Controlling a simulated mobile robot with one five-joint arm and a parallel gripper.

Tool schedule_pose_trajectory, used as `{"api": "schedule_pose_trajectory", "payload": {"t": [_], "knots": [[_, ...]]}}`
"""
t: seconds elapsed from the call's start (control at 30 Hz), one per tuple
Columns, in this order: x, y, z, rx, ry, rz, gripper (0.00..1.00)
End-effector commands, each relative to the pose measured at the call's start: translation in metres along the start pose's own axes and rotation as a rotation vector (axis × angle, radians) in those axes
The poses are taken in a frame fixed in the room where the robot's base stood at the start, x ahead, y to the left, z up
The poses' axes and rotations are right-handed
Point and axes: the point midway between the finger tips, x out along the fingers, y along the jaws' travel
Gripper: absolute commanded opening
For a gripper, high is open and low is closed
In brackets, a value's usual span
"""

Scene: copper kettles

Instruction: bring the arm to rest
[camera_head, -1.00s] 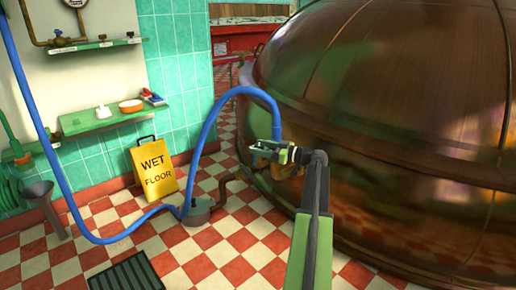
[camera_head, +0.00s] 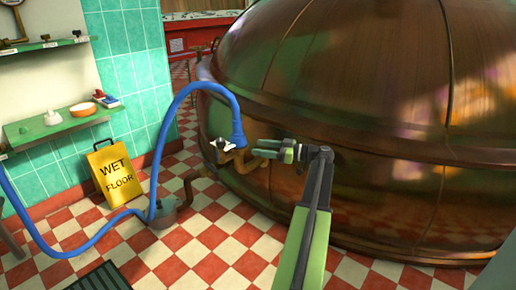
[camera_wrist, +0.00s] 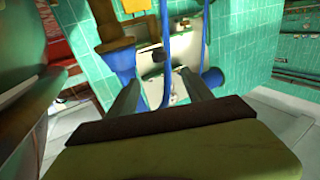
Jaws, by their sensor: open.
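My gripper (camera_head: 262,150) is open, its fingers pointing left toward the copper kettle's outlet. It sits just right of the blue hose's end (camera_head: 238,138), seemingly apart from it and empty. The hose end is on or against a brass outlet pipe (camera_head: 240,163) with a small white-and-black part beside it. In the wrist view my two fingers (camera_wrist: 162,92) stand spread, with a blue hose running behind the gap. A brass pipe with a blue coupling (camera_wrist: 122,60) shows beyond the left finger. My arm reaches up from the bottom of the head view.
The large copper kettle (camera_head: 370,90) fills the right. A yellow wet-floor sign (camera_head: 115,172) leans by the tiled wall. The hose (camera_head: 152,190) loops down to a grey fitting (camera_head: 165,215) on the checkered floor. A green shelf (camera_head: 60,127) holds small items. A dark floor grate (camera_head: 100,278) lies at front left.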

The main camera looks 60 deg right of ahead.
Motion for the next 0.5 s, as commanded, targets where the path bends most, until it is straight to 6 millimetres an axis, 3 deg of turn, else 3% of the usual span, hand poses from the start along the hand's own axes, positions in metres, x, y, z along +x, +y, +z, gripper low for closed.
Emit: {"api": "schedule_pose_trajectory", "payload": {"t": [0.33,0.43,0.5], "knots": [[0.006,-0.003,0.000,0.008,-0.008,-0.007,0.59],[0.043,-0.024,0.005,0.067,-0.068,-0.055,0.59],[0.086,-0.052,0.013,0.142,-0.154,-0.110,0.59]]}}
